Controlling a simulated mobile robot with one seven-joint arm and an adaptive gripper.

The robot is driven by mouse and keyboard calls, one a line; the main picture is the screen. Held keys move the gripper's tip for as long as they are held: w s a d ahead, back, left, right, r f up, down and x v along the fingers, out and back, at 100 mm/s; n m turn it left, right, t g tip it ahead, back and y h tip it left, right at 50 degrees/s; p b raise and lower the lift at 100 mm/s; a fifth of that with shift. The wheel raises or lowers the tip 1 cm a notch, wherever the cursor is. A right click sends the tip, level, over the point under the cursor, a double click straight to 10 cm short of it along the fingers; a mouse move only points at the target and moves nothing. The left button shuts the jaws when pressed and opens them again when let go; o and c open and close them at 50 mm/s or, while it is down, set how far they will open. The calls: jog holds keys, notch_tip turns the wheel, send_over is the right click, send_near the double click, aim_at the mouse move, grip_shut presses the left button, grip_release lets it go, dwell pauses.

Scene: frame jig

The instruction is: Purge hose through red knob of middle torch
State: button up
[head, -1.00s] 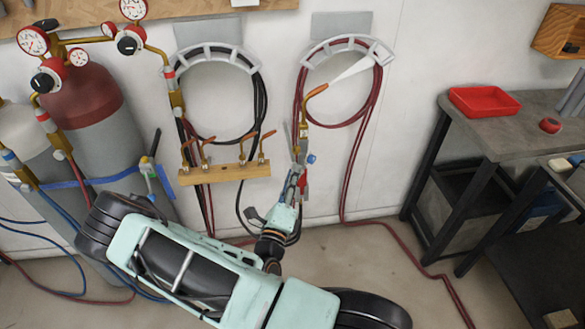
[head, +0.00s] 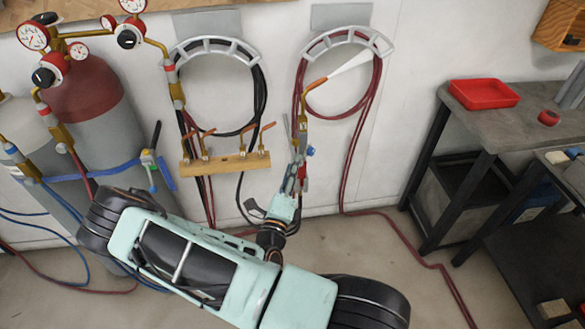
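My gripper (head: 299,160) is at the end of my raised pale green arm, in front of the wall. It appears shut around the body of a brass torch (head: 304,118). The torch is upright, with its orange tip bent up to the right. A white cone (head: 350,66) spreads from the tip. A blue knob (head: 310,152) shows at the right of the torch body. A red part (head: 304,184), perhaps the red knob, shows lower down beside my gripper. The fingers partly hide the torch's lower body. A wooden rack (head: 226,162) to the left holds several other torches, with a gap in its middle.
A dark red hose coil (head: 372,100) hangs behind the torch, and a black coil (head: 262,95) hangs left of it. Gas cylinders with gauges (head: 85,95) stand at the left. A workbench (head: 480,132) with a red tray (head: 483,94) is at the right. Red hose crosses the floor.

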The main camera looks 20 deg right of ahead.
jog(key=v, duration=1.2)
jog(key=shift+o, duration=0.2)
jog(key=shift+w, duration=0.1)
dwell(1.7)
